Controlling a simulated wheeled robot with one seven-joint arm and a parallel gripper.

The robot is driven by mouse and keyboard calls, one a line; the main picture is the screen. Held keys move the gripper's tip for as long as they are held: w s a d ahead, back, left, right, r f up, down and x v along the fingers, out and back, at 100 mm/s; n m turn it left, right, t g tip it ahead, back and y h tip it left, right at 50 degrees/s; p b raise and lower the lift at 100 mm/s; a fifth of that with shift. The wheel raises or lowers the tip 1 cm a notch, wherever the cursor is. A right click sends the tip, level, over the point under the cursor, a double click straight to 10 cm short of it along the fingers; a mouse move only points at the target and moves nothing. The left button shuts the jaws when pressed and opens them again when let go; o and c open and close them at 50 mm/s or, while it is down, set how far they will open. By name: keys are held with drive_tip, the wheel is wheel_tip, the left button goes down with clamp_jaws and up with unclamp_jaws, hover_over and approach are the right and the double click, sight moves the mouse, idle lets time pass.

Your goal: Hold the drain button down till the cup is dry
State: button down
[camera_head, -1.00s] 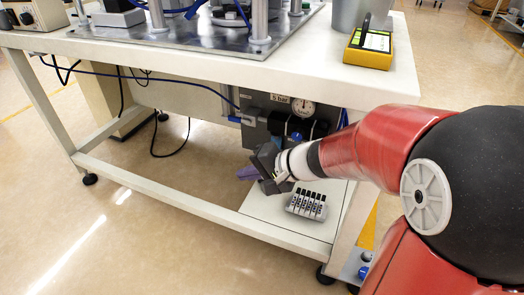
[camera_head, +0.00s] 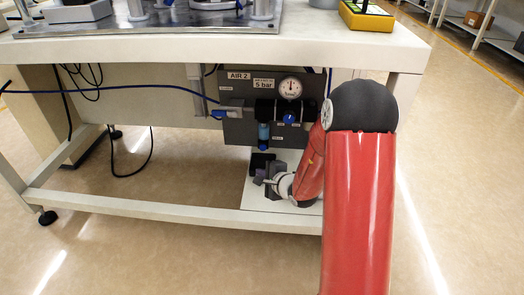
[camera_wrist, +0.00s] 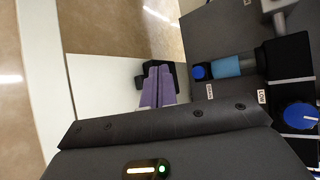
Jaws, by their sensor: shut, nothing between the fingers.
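The air unit (camera_head: 238,132) hangs under the bench, marked AIR 2 and 5 bar. Its cup (camera_head: 264,131) looks blue, and the blue drain button (camera_head: 263,146) is at its lower end. My gripper (camera_head: 259,176) is below the button in the head view. Its purple fingers (camera_wrist: 158,72) are together, empty, and apart from the button in the wrist view.
A gauge (camera_head: 291,88) and blue knob (camera_head: 290,117) are beside the cup. A bench rail (camera_head: 150,208) runs in front.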

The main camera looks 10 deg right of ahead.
sight(263, 147)
drive_tip(key=w+d+p, duration=0.2)
drive_tip(key=w, duration=0.6)
drive_tip(key=shift+w+d, duration=0.2)
drive_tip(key=shift+d, duration=0.15)
drive_tip(key=shift+w, duration=0.15)
idle(1.9)
drive_tip(key=shift+w+d+b, duration=0.1)
drive_tip(key=shift+w+b, duration=0.1)
drive_tip(key=shift+b, duration=0.15)
